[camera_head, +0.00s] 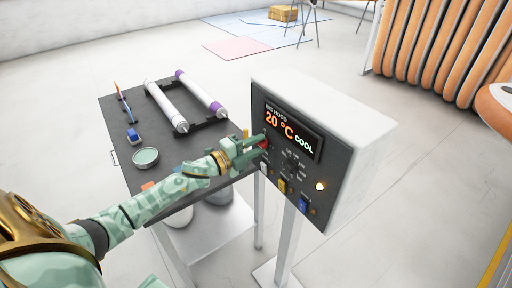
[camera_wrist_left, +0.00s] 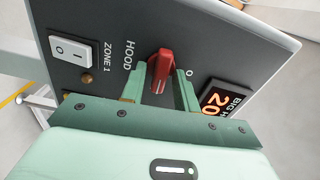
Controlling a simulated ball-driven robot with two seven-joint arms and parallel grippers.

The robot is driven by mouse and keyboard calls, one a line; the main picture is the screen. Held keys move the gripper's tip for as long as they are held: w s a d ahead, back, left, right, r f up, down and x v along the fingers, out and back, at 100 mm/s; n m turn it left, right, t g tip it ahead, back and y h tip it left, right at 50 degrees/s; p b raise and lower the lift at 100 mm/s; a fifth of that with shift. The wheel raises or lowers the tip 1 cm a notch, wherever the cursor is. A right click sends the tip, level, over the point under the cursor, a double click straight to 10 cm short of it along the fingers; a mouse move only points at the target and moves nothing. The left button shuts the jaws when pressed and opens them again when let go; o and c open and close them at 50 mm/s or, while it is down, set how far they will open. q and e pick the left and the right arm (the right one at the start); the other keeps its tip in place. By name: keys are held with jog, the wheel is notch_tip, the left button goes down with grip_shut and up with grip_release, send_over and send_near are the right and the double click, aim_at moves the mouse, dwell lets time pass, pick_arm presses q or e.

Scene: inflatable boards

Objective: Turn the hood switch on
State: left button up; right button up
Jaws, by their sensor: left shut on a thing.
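The hood switch is a red rotary knob (camera_wrist_left: 161,68) beside the word HOOD on the dark panel of the control box (camera_head: 335,150). In the head view only a little of the red knob (camera_head: 263,144) shows, behind the fingers. My left gripper (camera_head: 257,148) reaches the left side of the panel. In the left wrist view its two green fingers (camera_wrist_left: 160,88) stand on either side of the knob, shut on it. The knob's handle points roughly up and down in that view, with an O mark to its right. My right gripper is not in view.
A white rocker switch (camera_wrist_left: 72,50) marked ZONE 1 sits beside the knob. The box display (camera_head: 293,130) reads 20 °C COOL; a lamp (camera_head: 320,186) glows below it.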

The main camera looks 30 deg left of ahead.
pick_arm(q)
jog(key=shift+f+m, duration=0.1)
jog(key=shift+m, duration=0.4)
jog(key=o, duration=0.6)
jog(key=shift+s, duration=0.1)
jog(key=v, duration=1.6)
